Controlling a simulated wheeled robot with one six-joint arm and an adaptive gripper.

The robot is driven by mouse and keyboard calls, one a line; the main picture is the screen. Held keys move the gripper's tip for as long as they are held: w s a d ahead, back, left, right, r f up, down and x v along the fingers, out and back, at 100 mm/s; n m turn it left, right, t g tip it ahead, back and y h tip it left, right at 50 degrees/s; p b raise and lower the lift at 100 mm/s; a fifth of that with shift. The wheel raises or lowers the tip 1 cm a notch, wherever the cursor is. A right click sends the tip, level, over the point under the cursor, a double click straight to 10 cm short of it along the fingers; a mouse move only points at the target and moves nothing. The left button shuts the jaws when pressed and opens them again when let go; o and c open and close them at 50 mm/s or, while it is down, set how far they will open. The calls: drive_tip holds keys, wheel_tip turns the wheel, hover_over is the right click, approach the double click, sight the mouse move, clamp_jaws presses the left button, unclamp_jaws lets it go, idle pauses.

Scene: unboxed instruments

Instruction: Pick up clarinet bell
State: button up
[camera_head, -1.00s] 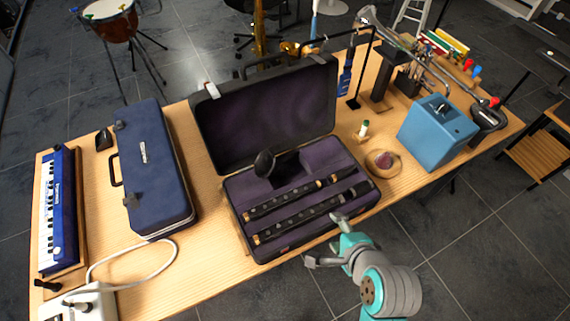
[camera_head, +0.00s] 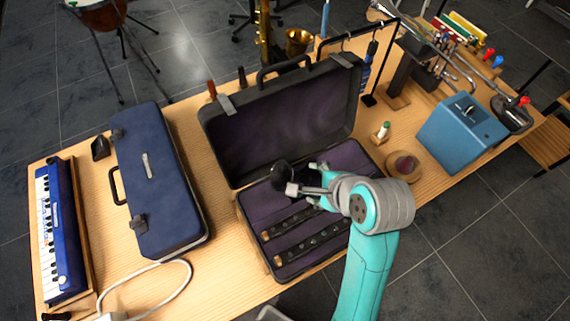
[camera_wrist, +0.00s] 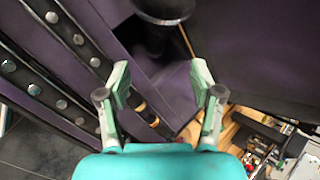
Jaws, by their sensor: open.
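The black clarinet bell (camera_head: 281,173) stands in the back part of the open clarinet case (camera_head: 255,238), its flared end up. In the wrist view the bell (camera_wrist: 163,9) is at the top edge, partly cut off, beyond my fingertips. My gripper (camera_head: 304,178) is over the case just right of the bell. In the wrist view my gripper (camera_wrist: 160,80) has its fingers apart with nothing between them. Two dark clarinet joints (camera_head: 310,242) lie in the front slots, partly hidden by my arm.
The raised case lid (camera_head: 285,115) stands behind the bell. A closed blue case (camera_head: 160,185) and a small keyboard (camera_head: 50,235) are to the left. A round wooden dish (camera_head: 402,168), a small bottle (camera_head: 381,131) and a blue box (camera_head: 460,132) are to the right.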

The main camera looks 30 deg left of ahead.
sight(298, 179)
drive_tip(key=x, duration=0.5)
drive_tip(key=shift+a+f, duration=0.2)
drive_tip(key=shift+a, duration=0.15)
drive_tip(key=x, duration=0.4)
drive_tip(key=shift+s+a, duration=0.2)
drive_tip(key=shift+s, duration=0.05)
drive_tip(key=shift+w+a+f, duration=0.2)
drive_tip(key=shift+a+f, duration=0.1)
drive_tip(key=shift+f, duration=0.1)
drive_tip(key=c, duration=1)
